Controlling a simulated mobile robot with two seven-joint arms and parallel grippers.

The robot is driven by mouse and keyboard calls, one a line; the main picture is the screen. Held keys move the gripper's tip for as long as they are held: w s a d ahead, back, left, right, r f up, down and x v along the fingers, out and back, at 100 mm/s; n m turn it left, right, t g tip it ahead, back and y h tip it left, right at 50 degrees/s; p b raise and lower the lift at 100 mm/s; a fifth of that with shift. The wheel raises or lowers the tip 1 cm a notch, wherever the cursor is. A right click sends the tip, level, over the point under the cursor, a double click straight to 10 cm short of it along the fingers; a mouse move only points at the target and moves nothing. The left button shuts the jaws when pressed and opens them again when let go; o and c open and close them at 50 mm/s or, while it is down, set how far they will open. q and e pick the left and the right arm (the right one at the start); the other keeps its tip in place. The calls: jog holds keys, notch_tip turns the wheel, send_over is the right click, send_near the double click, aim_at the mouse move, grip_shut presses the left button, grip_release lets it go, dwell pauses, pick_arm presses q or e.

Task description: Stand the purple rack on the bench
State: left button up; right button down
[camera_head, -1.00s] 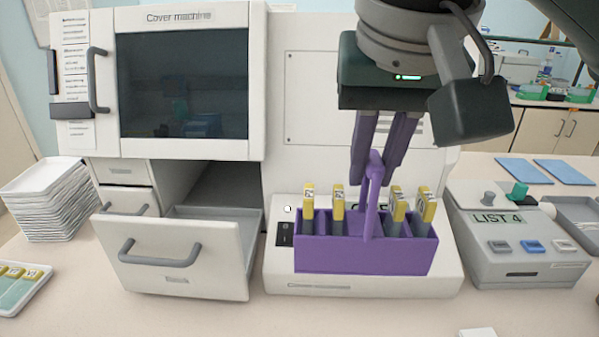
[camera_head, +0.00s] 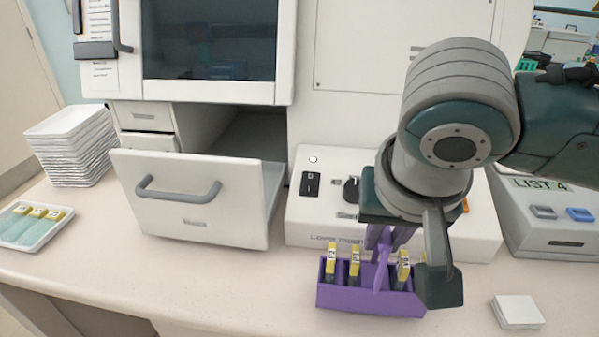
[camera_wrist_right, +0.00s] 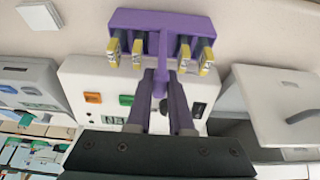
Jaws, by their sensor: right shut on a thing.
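The purple rack (camera_head: 347,296) holds several slides with yellow ends (camera_head: 354,258). In the head view it is upright in front of the white machine base, over the front part of the bench (camera_head: 230,285). I cannot tell whether its underside touches the bench. My right gripper (camera_head: 383,250) is above the rack, shut on its central handle. In the right wrist view the purple fingers (camera_wrist_right: 163,95) close around the handle, and the rack (camera_wrist_right: 130,20) shows beyond them. My left gripper is in neither view.
The Cover machine base (camera_head: 320,220) stands behind the rack. An open drawer (camera_head: 190,200) juts out at left. A stack of white trays (camera_head: 70,150) and a slide tray (camera_head: 30,225) stand further left. A white pad (camera_head: 517,311) lies right of the rack; LIST 4 (camera_head: 550,215) stands behind it.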

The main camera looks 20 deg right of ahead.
jog(key=shift+f, duration=0.5)
jog(key=c, duration=0.8)
grip_release()
jog(key=shift+f, duration=0.15)
jog(key=p+v, duration=0.2)
jog(key=v, duration=1)
jog(key=s+a+f+n+y, duration=0.3)
jog(key=s+a+f+n, duration=0.1)
jog(key=s+a+n, duration=0.1)
jog(key=s+d+f+n, duration=0.1)
jog(key=s, duration=0.1)
jog(key=s+d+f+n, duration=0.1)
jog(key=s+d, duration=0.1)
jog(key=s+d+f+n, duration=0.1)
jog(key=s, duration=0.2)
jog(key=shift+d+f, duration=0.15)
jog(key=shift+f, duration=0.2)
